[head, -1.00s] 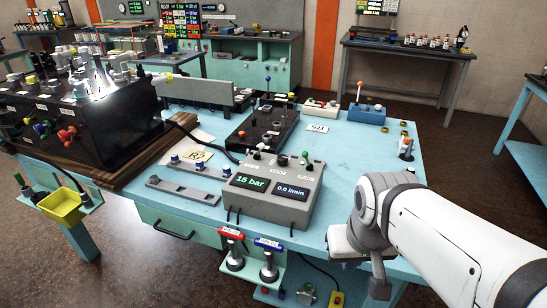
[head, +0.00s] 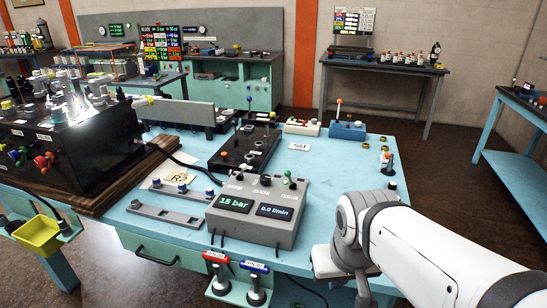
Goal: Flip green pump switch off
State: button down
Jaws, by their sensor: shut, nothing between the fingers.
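A grey pump control box (head: 256,232) stands near the front edge of the blue table. Its two displays read "15 bar" and "0.0 l/min". A small green-tipped switch (head: 288,175) stands up at the back right of its top, beside a dark knob. Its exact lever position is too small to tell. My white arm comes in from the lower right, to the right of the box. Its grey joint is over the table's front right part, apart from the box. My gripper's fingers do not show.
A red-handled valve (head: 216,257) and a blue-handled valve (head: 254,266) are mounted below the front edge. A black lever unit (head: 245,150) stands behind the box. A blue switch block (head: 347,131) is at the back right. The table right of the box is mostly clear.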

aim_at(287, 173)
jog(key=z, duration=2.85)
jog(key=k, duration=1.2)
jog(key=u, duration=2.05)
jog(key=i, duration=0.85)
jog(key=u, duration=0.05)
